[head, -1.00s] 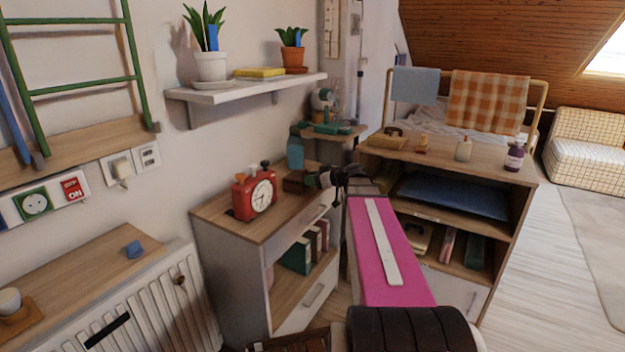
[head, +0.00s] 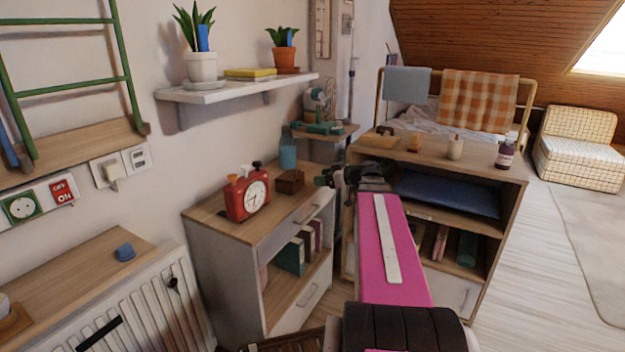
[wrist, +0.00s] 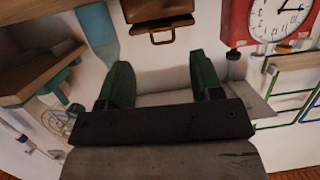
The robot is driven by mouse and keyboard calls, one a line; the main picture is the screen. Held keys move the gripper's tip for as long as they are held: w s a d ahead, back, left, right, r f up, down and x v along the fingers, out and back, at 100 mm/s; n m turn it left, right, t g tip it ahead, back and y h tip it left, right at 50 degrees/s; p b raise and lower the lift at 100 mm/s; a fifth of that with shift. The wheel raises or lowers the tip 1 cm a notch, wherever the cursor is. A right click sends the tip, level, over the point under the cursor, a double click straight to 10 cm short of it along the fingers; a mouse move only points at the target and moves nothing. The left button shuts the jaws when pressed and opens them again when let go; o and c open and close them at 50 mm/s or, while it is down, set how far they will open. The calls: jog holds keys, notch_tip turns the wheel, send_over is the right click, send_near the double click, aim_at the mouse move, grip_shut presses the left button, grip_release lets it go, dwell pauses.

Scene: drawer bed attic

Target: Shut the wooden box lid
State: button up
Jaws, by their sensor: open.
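The small brown wooden box (head: 290,182) stands on the cabinet top, just right of the red alarm clock. The wrist view, which looks upside down, shows the box at the top edge, partly cut off. A brown strip with a small metal clasp (wrist: 160,29) shows there beside a darker part; I cannot tell for sure how far the lid is raised. My gripper (head: 325,179) is right of the box in the head view, apart from it. In the wrist view my green fingers (wrist: 160,70) are spread with nothing between them.
The red alarm clock (head: 247,195) stands left of the box and a blue bottle (head: 288,153) behind it. A white wall shelf (head: 240,90) with plants hangs above. A wooden shelf unit (head: 450,167) stands to the right.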

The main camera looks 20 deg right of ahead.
jog(key=shift+v, duration=1.45)
jog(key=c, duration=0.5)
jog(key=shift+w+a+r, duration=0.15)
jog(key=shift+w+a, duration=0.05)
jog(key=c, duration=0.5)
jog(key=a+r+g+h, duration=0.1)
jog(key=w+a+r+g, duration=0.1)
jog(key=r, duration=0.1)
jog(key=w+a+r+n+g+h, duration=0.1)
jog(key=r, duration=0.1)
jog(key=shift+w+a+r+g+h, duration=0.1)
jog(key=shift+r+g+h, duration=0.1)
jog(key=shift+g+h, duration=0.15)
grip_shut()
notch_tip(320, 180, up, 7)
jog(key=a+m+g+h, duration=0.1)
jog(key=g+h, duration=0.1)
jog(key=h, duration=0.2)
send_near(300, 177)
jog(key=w+a+f, duration=0.3)
jog(key=f, duration=0.1)
jog(key=shift+w+a, duration=0.3)
jog(key=shift+w, duration=0.05)
